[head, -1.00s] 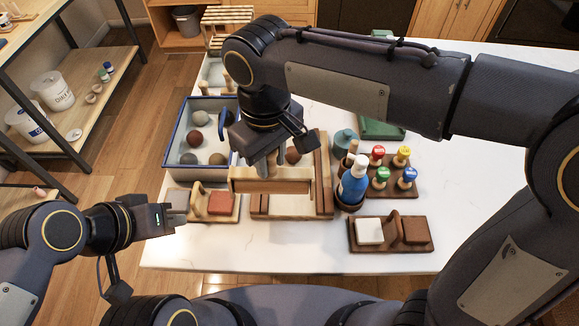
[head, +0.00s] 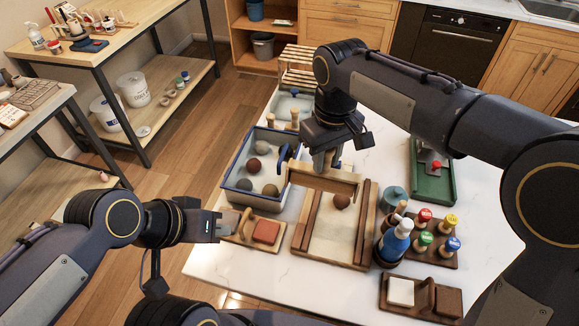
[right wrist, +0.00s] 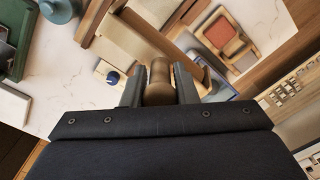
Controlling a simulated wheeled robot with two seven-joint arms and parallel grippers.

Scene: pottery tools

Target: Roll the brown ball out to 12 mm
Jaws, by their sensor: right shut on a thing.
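The brown ball (head: 342,201) rests on the pale bed of a wooden rolling board (head: 330,240) with raised side rails. A wooden bar (head: 322,181) spans the far end of the board, beyond the ball; I cannot tell whether it touches the rails. My right gripper (head: 325,163) is shut on the bar's handle, a brown knob (right wrist: 158,82) between the fingers in the right wrist view. The ball is not clearly visible in that view. My left gripper (head: 228,224) is beside a small wooden stand with a red-brown block (head: 266,231); its jaw opening is unclear.
A blue-rimmed tray (head: 232,180) with several clay balls stands left of the board. Right of it are a blue bottle (head: 394,243), several colour-topped stamps (head: 424,239) and a stand with a white block (head: 401,291). A green tray (head: 432,180) lies further back.

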